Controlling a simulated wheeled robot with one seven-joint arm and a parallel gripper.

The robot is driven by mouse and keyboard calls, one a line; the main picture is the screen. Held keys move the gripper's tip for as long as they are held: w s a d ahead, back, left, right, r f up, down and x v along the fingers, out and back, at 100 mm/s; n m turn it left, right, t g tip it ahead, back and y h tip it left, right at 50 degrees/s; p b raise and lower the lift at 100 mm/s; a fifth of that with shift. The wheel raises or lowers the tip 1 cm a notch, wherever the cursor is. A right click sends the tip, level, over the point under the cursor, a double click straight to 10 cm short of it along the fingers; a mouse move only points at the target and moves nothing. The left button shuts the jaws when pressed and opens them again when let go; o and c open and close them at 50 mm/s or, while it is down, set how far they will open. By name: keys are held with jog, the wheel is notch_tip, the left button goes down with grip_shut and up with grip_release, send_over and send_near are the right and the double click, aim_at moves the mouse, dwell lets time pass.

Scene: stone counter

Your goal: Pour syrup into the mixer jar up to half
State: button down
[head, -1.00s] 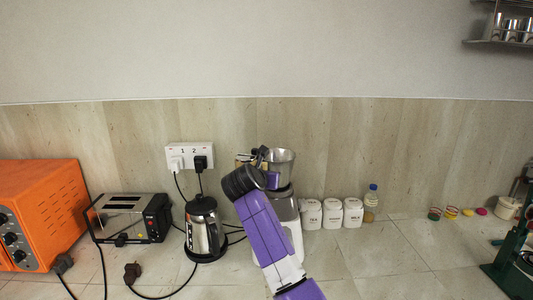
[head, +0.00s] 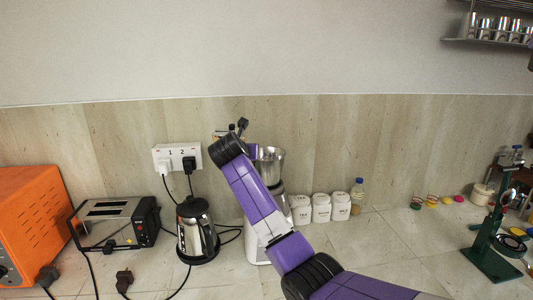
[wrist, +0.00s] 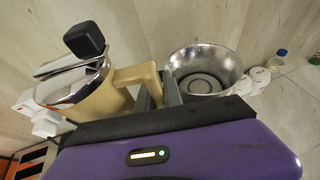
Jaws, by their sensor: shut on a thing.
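My gripper (wrist: 157,90) is shut on the tan handle of a jug, likely the syrup container (wrist: 112,100), with a silver top and a black knob. In the head view only the jug's knob (head: 243,123) and a bit of tan show behind my wrist. The mixer jar (head: 269,165) is an open steel bowl on a white mixer base, partly hidden by my arm. In the wrist view the jar (wrist: 205,72) lies just right of the gripper, and its visible bottom looks empty. The jug is left of and above the jar. Its contents are hidden.
A kettle (head: 198,230), a toaster (head: 116,222) and an orange oven (head: 28,225) stand left, with cables around them. Several white canisters (head: 321,208) and a small bottle (head: 357,196) stand close right of the mixer. A green device (head: 492,250) is far right.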

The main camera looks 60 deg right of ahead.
jog(key=shift+s+d+r, duration=0.2)
jog(key=shift+d+r, duration=0.3)
jog(key=shift+d, duration=0.2)
jog(key=shift+s+d+r, duration=0.15)
jog(key=shift+d+r, duration=0.35)
jog(key=shift+d, duration=0.15)
jog(key=shift+s+d+f+m, duration=0.1)
jog(key=shift+d+m, duration=0.05)
jog(key=shift+m, duration=0.25)
jog(key=shift+s+d+f+m+y, duration=0.1)
jog(key=shift+d+f+m+y, duration=0.05)
jog(key=shift+m+y, duration=0.3)
jog(key=shift+s+d+r+m+t+y, duration=0.1)
jog(key=shift+d+r+m+t+y, duration=0.05)
jog(key=shift+r+m+t+y, duration=0.4)
jog(key=shift+y, duration=0.3)
jog(key=shift+s+d+m+y+b, duration=0.1)
jog(key=shift+d+m+y+b, duration=0.05)
jog(key=shift+m+y+b, duration=0.2)
jog(key=shift+s+d+f+m+t+y+b, duration=0.15)
jog(key=shift+f+m+y+b, duration=0.15)
jog(key=shift+f+b, duration=0.15)
jog(key=shift+f+m+t+y+b, duration=0.15)
jog(key=shift+f+y+b, duration=0.15)
jog(key=shift+b, duration=0.25)
dwell(0.9)
